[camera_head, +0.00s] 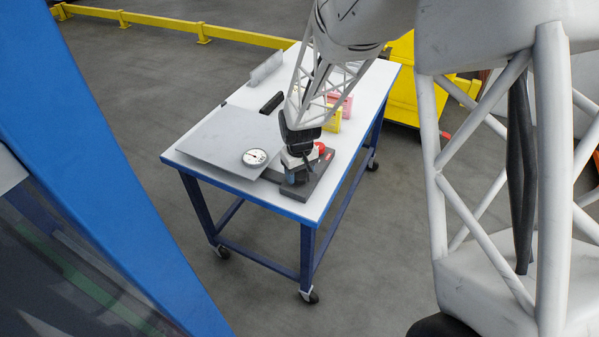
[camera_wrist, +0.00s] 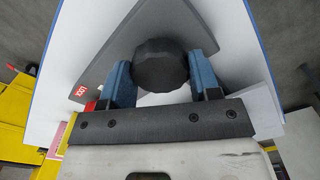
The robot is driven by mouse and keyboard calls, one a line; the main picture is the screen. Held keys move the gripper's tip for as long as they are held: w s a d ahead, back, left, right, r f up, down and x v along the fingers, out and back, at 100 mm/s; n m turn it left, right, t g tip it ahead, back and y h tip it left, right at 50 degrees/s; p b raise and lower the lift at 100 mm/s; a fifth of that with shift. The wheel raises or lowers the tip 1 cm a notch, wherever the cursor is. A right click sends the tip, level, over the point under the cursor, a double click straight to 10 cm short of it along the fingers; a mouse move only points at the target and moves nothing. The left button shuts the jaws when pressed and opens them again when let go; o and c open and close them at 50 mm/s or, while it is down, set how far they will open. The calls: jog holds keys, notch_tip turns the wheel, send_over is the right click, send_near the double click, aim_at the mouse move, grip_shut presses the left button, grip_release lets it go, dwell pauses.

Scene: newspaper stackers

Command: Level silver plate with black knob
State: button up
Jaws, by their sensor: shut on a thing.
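The silver plate (camera_head: 213,138) lies on the white table top at its near left part. A round white-faced dial (camera_head: 254,157) rests on the plate near its front right corner. A dark block-like base (camera_head: 316,178) stands just right of the plate. My gripper (camera_head: 296,177) reaches down over this base; its fingertips are hard to make out there. In the wrist view, its two blue fingers close on opposite sides of the black faceted knob (camera_wrist: 160,66). A dark grey surface (camera_wrist: 207,25) lies behind the knob. Whether the plate is level cannot be judged.
The white table (camera_head: 375,84) has blue edges and wheeled legs. Yellow and pink items (camera_head: 332,118) stand behind my gripper, with a red round part (camera_head: 320,147) close to it. A black block (camera_head: 271,102) and an upright grey piece (camera_head: 266,68) stand farther back.

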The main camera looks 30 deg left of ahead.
aim_at(300, 173)
jog(key=shift+m, duration=0.5)
jog(key=o, duration=0.9)
jog(key=shift+r, duration=0.15)
jog(key=shift+r, duration=3.8)
jog(key=shift+d, duration=0.1)
